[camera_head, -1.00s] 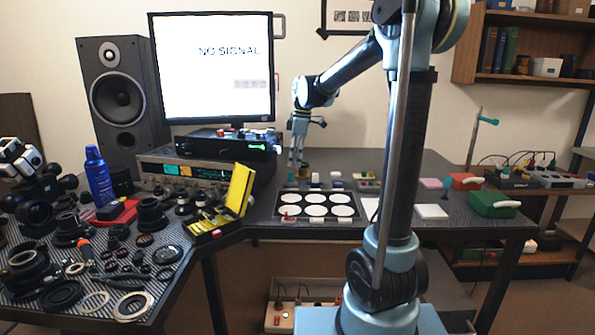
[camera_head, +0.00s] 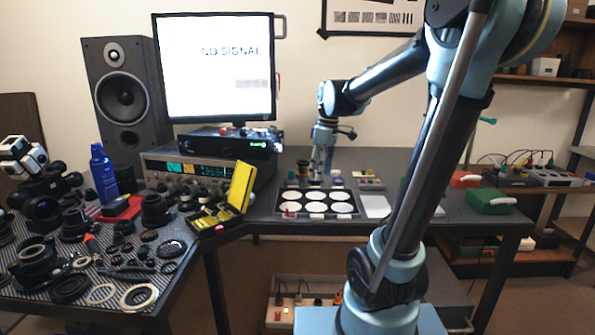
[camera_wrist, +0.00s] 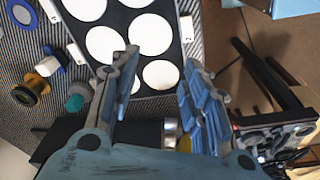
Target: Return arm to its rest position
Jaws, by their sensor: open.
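My gripper (camera_head: 322,160) hangs above the back of the table in the head view, behind the black tray with white discs. In the wrist view my gripper (camera_wrist: 158,80) is open, with its two blue ribbed fingers apart and nothing between them but part of the tray below. My arm rises from the base at the lower middle, leans right and bends back left toward the table. The black tray (camera_head: 338,191) with several white round pads also shows in the wrist view (camera_wrist: 183,72).
The left bench holds many lens parts, a blue bottle (camera_head: 103,174) and an open yellow case (camera_head: 238,187). A monitor (camera_head: 215,66) and speaker (camera_head: 124,95) stand behind. A green box (camera_head: 490,201) sits at the right. A wooden shelf (camera_head: 545,85) is at the upper right.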

